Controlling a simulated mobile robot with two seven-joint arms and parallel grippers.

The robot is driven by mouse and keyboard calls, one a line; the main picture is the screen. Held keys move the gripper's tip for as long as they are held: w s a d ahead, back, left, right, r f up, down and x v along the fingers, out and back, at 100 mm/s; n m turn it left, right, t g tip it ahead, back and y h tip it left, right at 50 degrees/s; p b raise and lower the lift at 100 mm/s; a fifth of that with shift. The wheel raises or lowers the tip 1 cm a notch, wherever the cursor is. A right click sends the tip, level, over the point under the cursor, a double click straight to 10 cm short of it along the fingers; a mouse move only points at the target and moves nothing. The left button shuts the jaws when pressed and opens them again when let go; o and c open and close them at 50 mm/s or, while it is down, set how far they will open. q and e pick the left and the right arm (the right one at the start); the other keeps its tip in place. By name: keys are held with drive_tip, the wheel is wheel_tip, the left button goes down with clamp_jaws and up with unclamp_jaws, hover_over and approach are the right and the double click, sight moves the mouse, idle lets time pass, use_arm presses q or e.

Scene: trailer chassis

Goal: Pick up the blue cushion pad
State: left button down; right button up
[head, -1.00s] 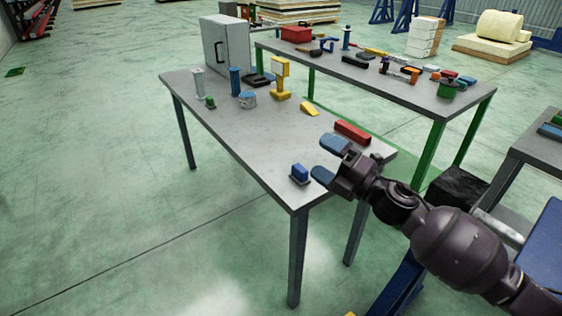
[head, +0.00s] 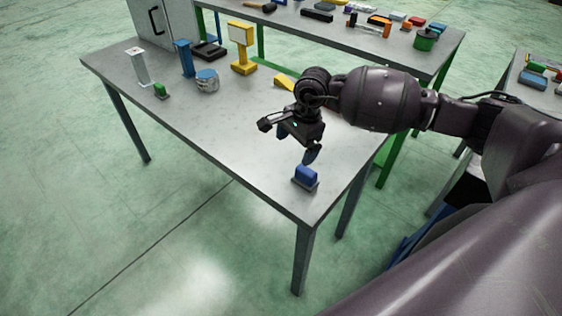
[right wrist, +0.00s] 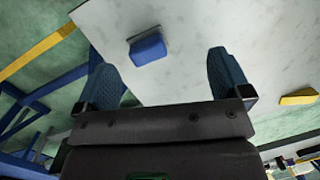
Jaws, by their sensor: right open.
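The blue cushion pad (head: 306,175) is a small blue block on a dark base, near the front right corner of the grey table (head: 215,130). My right gripper (head: 297,143) is above the table, a little behind and above the pad. In the right wrist view the pad (right wrist: 148,49) lies beyond the fingertips, between their lines but nearer the left finger. The right gripper (right wrist: 170,70) is open and empty, apart from the pad. My left gripper is not in view.
On the same table stand a yellow stand (head: 242,48), a blue post (head: 184,58), a round tin (head: 207,80), a small green object (head: 160,90) and a yellow wedge (head: 283,81). A second table (head: 350,35) with several tools is behind. The table around the pad is clear.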

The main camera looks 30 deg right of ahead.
sight(307, 170)
drive_tip(key=shift+d+f+n+h, duration=0.1)
drive_tip(key=shift+d+n+h, duration=0.45)
drive_tip(key=shift+d, duration=0.3)
drive_tip(key=shift+s+d+n+g+h, duration=0.25)
drive_tip(key=shift+s+d+g+h, duration=0.1)
drive_tip(key=shift+s+d, duration=0.15)
drive_tip(key=shift+s+d+n, duration=0.2)
drive_tip(key=shift+s+n, duration=0.1)
drive_tip(key=shift+s, duration=0.3)
drive_tip(key=f, duration=0.5)
drive_tip(key=shift+w, duration=0.2)
drive_tip(key=shift+w+f+p, duration=0.1)
drive_tip(key=shift+f+p, duration=0.25)
drive_tip(key=shift+f, duration=0.3)
wheel_tip(307, 170, down, 3)
drive_tip(key=shift+w+f+p, duration=0.15)
drive_tip(key=shift+p, duration=0.2)
drive_tip(key=shift+f, duration=0.35)
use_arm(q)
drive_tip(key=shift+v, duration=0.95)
use_arm(e)
drive_tip(key=shift+f, duration=0.15)
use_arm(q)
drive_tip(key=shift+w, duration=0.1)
use_arm(e)
drive_tip(key=c, duration=1.1)
